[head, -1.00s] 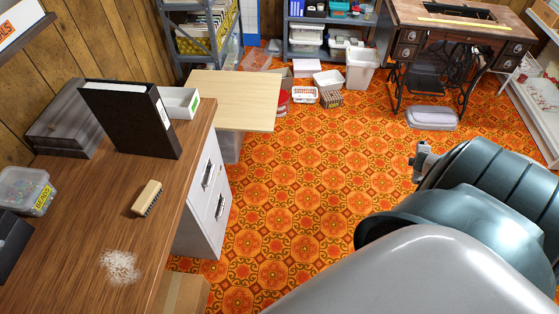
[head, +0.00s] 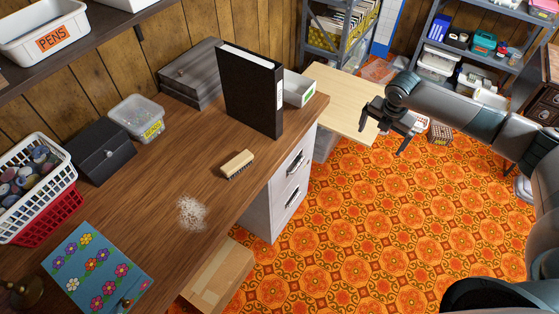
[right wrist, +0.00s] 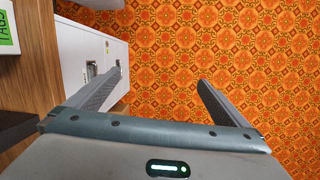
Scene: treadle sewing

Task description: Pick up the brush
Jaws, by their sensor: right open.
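The brush (head: 238,164) has a pale wooden back and dark bristles. It lies on the brown wooden desk (head: 180,145), near the desk's right edge, beside a patch of white powder (head: 191,212). My right gripper (head: 392,138) is in the air over the floor, to the right of the desk and apart from the brush. Its two fingers are spread and empty, as the right wrist view (right wrist: 155,90) also shows. The brush is not in the right wrist view. My left gripper is not in view.
A black binder (head: 250,88) and a small white box (head: 298,88) stand behind the brush. A light wooden board (head: 335,100) and white drawers (head: 285,190) are at the desk's right side. A clear tub (head: 137,116) and black box (head: 103,150) stand left. The desk around the brush is clear.

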